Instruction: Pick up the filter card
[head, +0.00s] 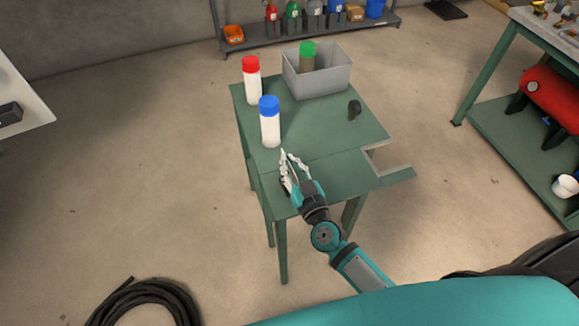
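I cannot clearly identify a filter card in the head view. A small dark object (354,110) stands on the green table (330,130), right of the bottles; it is too small to name. My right gripper (289,163) is over the front left part of the table, in front of the blue-capped bottle (270,124). Its pale fingers point away from me. Whether they are apart or shut on something is unclear, and they hide the tabletop beneath. My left gripper is not in view.
A red-capped bottle (251,82) stands at the table's back left. A grey bin (318,82) at the back holds a green-capped bottle (307,56). The table's right edge has a notch. A coiled black hose (142,300) lies on the floor at front left.

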